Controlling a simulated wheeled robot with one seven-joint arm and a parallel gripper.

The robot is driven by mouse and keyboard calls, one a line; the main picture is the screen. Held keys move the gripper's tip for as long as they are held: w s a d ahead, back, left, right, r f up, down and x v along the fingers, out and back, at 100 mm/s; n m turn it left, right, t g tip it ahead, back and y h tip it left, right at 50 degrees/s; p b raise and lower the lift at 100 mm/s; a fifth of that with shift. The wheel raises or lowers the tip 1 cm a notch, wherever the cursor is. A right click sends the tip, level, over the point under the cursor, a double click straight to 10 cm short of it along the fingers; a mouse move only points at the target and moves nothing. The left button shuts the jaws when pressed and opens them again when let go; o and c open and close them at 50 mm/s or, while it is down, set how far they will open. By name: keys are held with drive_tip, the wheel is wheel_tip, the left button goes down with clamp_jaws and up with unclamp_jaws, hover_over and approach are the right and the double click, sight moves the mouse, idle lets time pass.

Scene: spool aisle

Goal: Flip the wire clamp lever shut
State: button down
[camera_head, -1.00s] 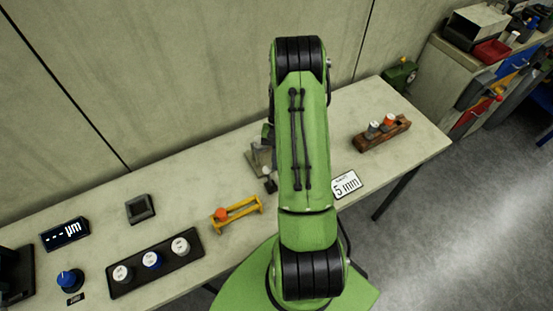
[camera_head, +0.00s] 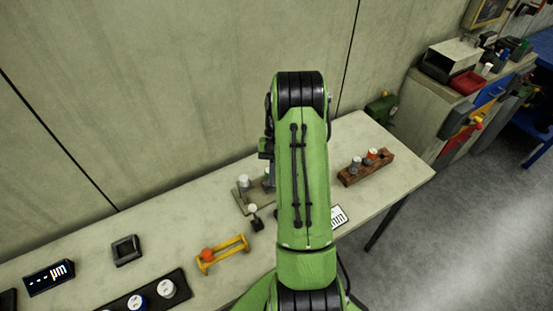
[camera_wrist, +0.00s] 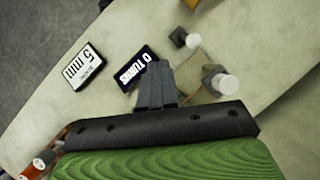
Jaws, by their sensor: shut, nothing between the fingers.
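A small lever with a pale knob on a dark base, which looks like the wire clamp lever (camera_head: 255,212), stands on the bench left of my arm in the head view. In the wrist view its knob (camera_wrist: 193,41) is up and right of my fingers. I cannot tell its exact angle. My gripper (camera_wrist: 161,66) is shut and empty, apart from the lever.
A grey fixture (camera_head: 243,195) with pale-capped posts is behind the lever. A "0 TURNS" display (camera_wrist: 131,76) and a "5 mm" card (camera_wrist: 83,67) lie near my fingers. A yellow frame (camera_head: 222,257) and wooden rack (camera_head: 367,168) are on the bench.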

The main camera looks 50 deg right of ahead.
drive_tip(key=v, duration=0.2)
drive_tip(key=w+v, duration=0.1)
drive_tip(key=v, duration=0.1)
drive_tip(key=shift+d+r, duration=0.1)
drive_tip(key=shift+d, duration=0.05)
